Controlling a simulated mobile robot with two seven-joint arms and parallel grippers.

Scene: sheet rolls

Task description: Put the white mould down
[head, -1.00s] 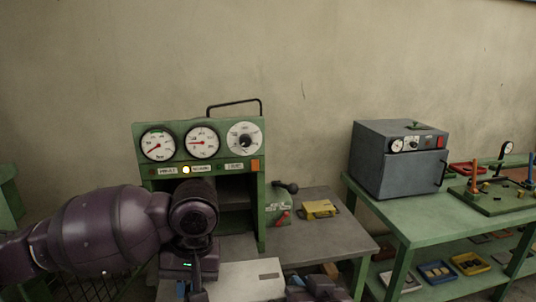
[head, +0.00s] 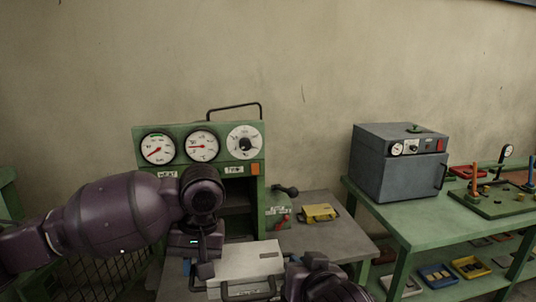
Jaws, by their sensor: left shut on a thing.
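The white mould (head: 245,259) is a flat pale block with a small dark plate on top and a dark handle at its front edge. It is low in the middle of the head view, in front of the green press (head: 256,213). My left gripper (head: 205,271) points down at the mould's left side and is shut on it. My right gripper (head: 318,284) is at the mould's right side; its fingers are not clear. The mould's underside is hidden, so I cannot tell whether it touches the grey table (head: 325,239).
The press has dials and a dark open bay behind the mould. A yellow block (head: 319,213) lies on the grey table to the right. A grey oven (head: 398,162) stands on a green bench (head: 425,208).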

